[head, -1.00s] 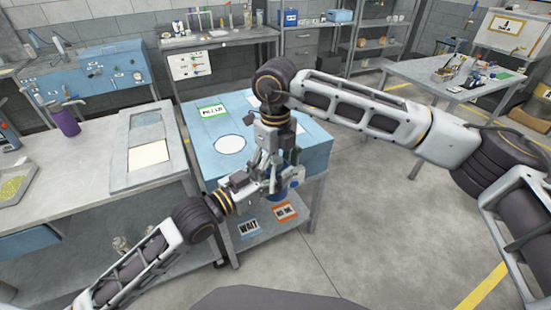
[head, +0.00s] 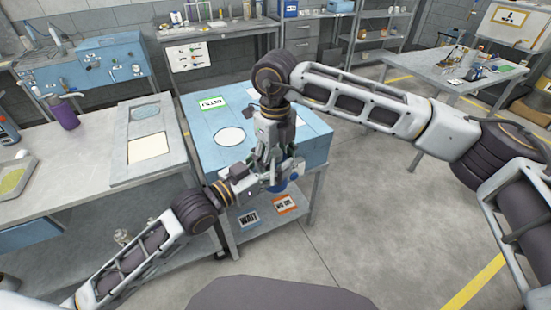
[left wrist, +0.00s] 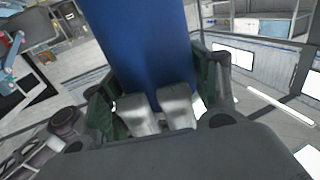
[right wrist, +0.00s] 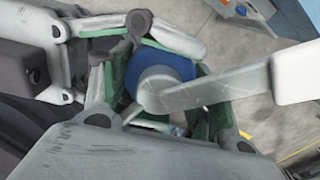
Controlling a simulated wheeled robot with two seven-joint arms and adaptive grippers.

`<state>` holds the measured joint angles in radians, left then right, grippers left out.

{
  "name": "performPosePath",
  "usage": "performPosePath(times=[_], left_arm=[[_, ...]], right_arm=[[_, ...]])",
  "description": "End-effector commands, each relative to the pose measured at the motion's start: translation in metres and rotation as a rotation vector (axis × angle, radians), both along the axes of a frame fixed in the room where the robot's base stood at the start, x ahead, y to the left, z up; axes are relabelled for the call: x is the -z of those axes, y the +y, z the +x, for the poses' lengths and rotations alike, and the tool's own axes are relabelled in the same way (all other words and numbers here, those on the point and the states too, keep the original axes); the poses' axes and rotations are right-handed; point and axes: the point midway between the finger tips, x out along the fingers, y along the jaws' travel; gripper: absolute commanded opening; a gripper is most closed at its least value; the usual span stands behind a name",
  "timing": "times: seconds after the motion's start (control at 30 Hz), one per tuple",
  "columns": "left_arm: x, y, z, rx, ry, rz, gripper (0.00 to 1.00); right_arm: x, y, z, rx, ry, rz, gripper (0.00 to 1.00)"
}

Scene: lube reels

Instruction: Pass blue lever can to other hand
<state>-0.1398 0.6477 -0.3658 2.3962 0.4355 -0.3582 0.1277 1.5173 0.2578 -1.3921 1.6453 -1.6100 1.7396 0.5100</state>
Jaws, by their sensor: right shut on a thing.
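The blue lever can (head: 279,186) hangs above the front edge of the blue-topped cart, largely hidden by both grippers in the head view. Its blue body (left wrist: 150,40) fills the upper middle of the left wrist view. In the right wrist view its blue rim (right wrist: 160,68) shows beside a pale, lever-like bar (right wrist: 205,88). My right gripper (head: 270,168) comes from above and is shut on the can. My left gripper (head: 262,183) reaches in from the left; its green-padded fingers (left wrist: 157,105) stand apart on either side of the can. Whether they touch it is unclear.
The blue-topped cart (head: 290,150) is just behind the grippers, with a white circle and a green-edged label. WAIT and orange signs lie on its lower shelf (head: 240,232). A workbench (head: 80,185) with a purple bottle (head: 63,112) stands left.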

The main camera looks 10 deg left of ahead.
Motion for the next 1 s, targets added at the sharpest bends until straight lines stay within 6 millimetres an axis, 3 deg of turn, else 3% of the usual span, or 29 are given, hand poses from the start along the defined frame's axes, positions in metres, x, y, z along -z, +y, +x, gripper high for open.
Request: performPosePath(times=[0.03,0.17,0.67,0.87,1.0], left_arm=[[-0.002,-0.001,-0.001,0.003,-0.003,-0.003,0.67],[-0.001,-0.001,-0.001,0.003,-0.002,-0.003,0.84],[0.007,-0.001,0.0,0.0,0.019,-0.007,0.85],[0.041,-0.003,0.002,-0.006,0.103,-0.034,0.85],[0.08,-0.004,0.003,-0.017,0.194,-0.059,0.85]], right_arm=[[0.0,0.001,0.0,-0.001,-0.002,0.002,0.24],[0.0,0.001,0.0,0.0,-0.001,0.002,0.24],[-0.001,0.0,0.001,0.002,-0.001,0.002,0.24],[-0.001,0.0,0.001,0.002,-0.001,0.002,0.24],[-0.001,0.0,0.001,0.002,-0.001,0.002,0.24]])
